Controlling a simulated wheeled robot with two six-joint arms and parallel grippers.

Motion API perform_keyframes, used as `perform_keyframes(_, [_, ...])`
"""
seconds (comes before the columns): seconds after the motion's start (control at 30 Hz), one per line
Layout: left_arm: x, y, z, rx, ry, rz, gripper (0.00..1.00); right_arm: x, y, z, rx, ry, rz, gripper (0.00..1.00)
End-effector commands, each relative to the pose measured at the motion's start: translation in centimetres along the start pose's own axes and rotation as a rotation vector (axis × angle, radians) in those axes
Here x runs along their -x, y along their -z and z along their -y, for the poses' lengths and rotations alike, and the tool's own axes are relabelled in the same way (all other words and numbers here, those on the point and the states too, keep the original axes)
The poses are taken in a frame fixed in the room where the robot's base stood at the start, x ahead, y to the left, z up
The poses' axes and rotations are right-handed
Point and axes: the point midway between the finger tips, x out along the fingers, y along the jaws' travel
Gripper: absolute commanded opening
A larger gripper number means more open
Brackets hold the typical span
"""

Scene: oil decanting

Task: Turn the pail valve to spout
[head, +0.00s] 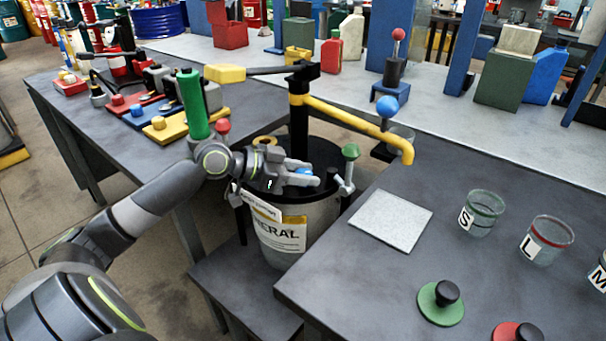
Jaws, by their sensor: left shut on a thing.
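The pail (258,239) is grey with a "MINERAL" label and stands on a low bench between two tables. A black pump column (298,115) rises from its dark lid, with a yellow spout (355,122) reaching right over the right-hand table. My left gripper (305,176) is over the lid, in front of the column, with its fingers shut on a blue knob (303,171). The fingers partly hide the knob, and I cannot tell which way the valve points. A green-topped handle (350,151) stands at the pail's right side. My right gripper is not in view.
A pale square mat (391,220) lies on the right table. Glass jars marked S (484,212) and L (546,240) stand right of it. A green lid (440,303) with a black knob lies in front. A green cylinder (192,105) stands near my left wrist.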

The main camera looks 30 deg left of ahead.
Motion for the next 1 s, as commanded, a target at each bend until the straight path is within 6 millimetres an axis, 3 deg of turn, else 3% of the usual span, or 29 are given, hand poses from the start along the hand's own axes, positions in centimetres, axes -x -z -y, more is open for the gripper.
perform_keyframes(0.03, [0.0,0.0,0.0,0.0,0.0,0.001,0.13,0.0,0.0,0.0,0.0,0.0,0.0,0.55])
perform_keyframes(0.07, [0.0,0.0,0.0,0.0,0.0,0.001,0.4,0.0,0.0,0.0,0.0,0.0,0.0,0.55])
perform_keyframes(0.2, [0.0,0.0,0.0,0.0,0.0,0.0,0.57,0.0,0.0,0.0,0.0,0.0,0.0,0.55])
perform_keyframes(0.6, [0.4,-0.1,0.0,0.0,0.0,0.001,0.57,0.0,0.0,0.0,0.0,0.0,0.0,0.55])
perform_keyframes(1.0, [4.4,-0.1,0.0,-0.002,-0.001,0.006,0.57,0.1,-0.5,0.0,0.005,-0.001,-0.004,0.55])
